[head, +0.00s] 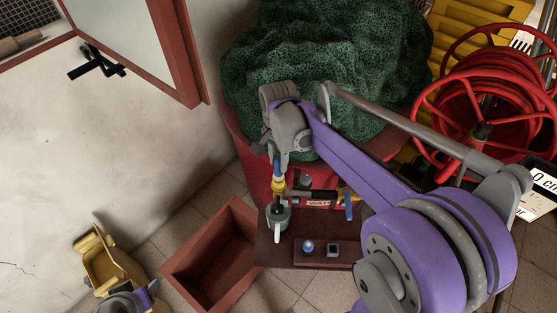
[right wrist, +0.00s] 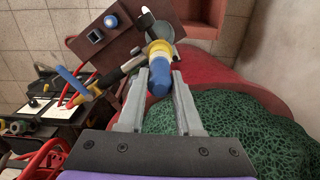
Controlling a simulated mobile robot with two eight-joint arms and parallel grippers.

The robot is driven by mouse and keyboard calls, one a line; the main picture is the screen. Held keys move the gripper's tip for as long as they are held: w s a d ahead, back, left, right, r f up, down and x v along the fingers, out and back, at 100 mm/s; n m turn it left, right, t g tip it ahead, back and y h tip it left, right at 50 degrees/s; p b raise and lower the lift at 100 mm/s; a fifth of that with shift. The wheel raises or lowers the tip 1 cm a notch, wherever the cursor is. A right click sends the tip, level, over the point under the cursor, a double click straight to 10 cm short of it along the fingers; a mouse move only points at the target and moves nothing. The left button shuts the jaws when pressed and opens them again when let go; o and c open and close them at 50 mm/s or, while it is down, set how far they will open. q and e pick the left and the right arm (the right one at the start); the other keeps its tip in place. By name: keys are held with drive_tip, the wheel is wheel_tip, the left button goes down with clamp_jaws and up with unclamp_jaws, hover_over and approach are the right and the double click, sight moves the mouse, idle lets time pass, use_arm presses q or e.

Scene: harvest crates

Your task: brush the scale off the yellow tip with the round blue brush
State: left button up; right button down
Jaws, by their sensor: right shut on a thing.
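My right gripper (right wrist: 166,72) is shut on a rounded blue piece (right wrist: 158,83) in the right wrist view. A yellow piece (right wrist: 157,48) sits right against the blue piece; in the head view the yellow piece (head: 278,184) shows just below my right gripper (head: 277,168). I cannot tell whether blue and yellow are one part. A grey cup (head: 286,213) with a white piece lies just below. On a dark brown block, a round blue piece (head: 308,246) stands beside a square dark piece (head: 332,250). Scale is too small to make out.
A black pipe (head: 318,195) runs right from the yellow piece to a blue lever (head: 348,208). An empty brown crate (head: 177,271) stands at the left. A red tub with green netting (head: 325,60) is behind. A red hose reel (head: 485,85) stands right.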

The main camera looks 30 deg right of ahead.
drive_tip(key=shift+f+b, duration=0.3)
drive_tip(key=shift+f, duration=0.25)
idle(0.5)
drive_tip(key=shift+w, duration=0.15)
